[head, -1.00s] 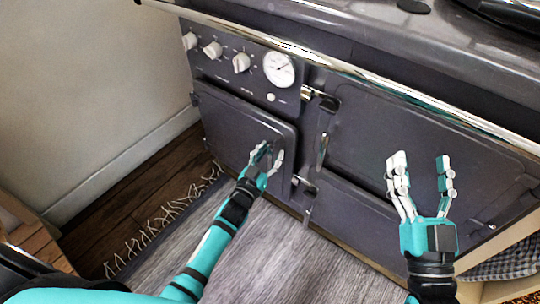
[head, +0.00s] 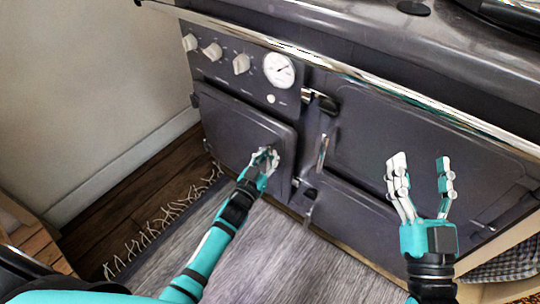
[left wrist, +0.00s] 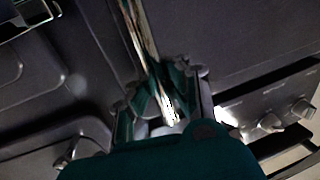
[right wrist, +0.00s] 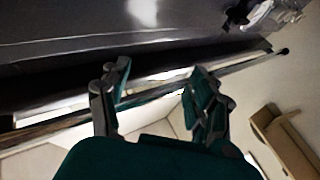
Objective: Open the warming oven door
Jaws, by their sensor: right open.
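The dark range cooker has a lower-left door (head: 232,128), a large upper-right door (head: 420,140) and a lower-right door (head: 350,212). All look shut. No label tells me which is the warming oven. My left gripper (head: 266,158) is in front of the right part of the lower-left door. Its fingers look partly drawn together in the left wrist view (left wrist: 165,95), with a bright bar showing between them; I cannot tell whether they touch it. My right gripper (head: 420,172) is open and empty in front of the upper-right door; it also shows in the right wrist view (right wrist: 155,90).
A chrome rail (head: 330,62) runs along the cooker's front top edge. Metal latches (head: 320,99) sit between the doors. Knobs (head: 212,50) and a dial (head: 279,70) are above the lower-left door. A fringed grey rug (head: 290,250) covers the floor.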

